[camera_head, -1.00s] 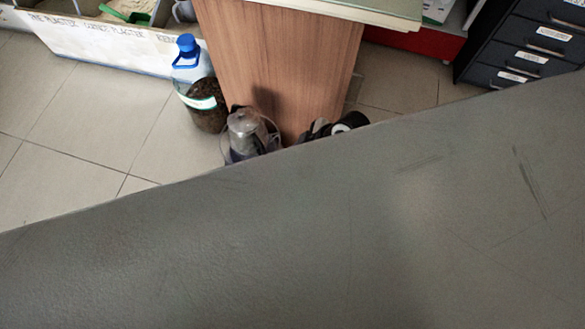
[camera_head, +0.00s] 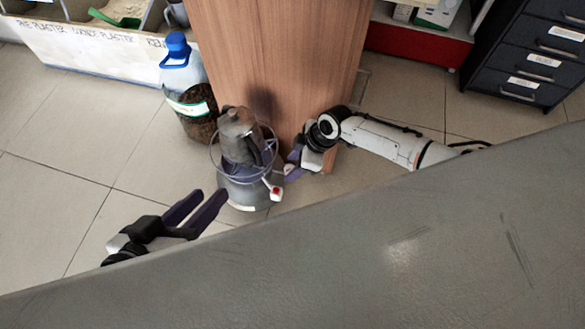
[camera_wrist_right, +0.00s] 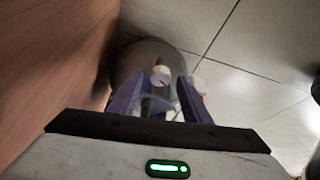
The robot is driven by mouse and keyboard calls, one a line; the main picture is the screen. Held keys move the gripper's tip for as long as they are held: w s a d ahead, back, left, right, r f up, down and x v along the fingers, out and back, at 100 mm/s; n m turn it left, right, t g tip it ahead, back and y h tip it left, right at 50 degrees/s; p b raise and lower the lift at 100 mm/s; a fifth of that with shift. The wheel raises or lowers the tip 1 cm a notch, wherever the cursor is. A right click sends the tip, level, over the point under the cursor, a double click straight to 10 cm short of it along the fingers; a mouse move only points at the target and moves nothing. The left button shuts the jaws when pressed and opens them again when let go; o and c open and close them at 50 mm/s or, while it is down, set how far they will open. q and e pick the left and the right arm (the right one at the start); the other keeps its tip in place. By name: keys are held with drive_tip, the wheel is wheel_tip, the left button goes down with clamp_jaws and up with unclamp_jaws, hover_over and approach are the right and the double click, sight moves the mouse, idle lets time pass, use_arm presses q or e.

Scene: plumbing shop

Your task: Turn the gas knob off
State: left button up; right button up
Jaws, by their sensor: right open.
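My right gripper (camera_head: 290,168) is close to the burner's right side. In the right wrist view its fingers (camera_wrist_right: 160,82) are apart, with a small round whitish part (camera_wrist_right: 160,75) ahead between the tips; whether they touch it cannot be told. My left gripper (camera_head: 212,196) is open and empty, left of the burner.
A large bottle with a blue cap (camera_head: 185,88) stands left behind the burner, near the wooden panel (camera_head: 280,60). A dark drawer cabinet (camera_head: 530,60) is at the back right. A grey surface (camera_head: 350,270) fills the front. Floor at left is clear.

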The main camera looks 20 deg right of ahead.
drive_tip(key=shift+a+f, duration=0.1)
drive_tip(key=shift+f, duration=0.2)
drive_tip(key=c, duration=1)
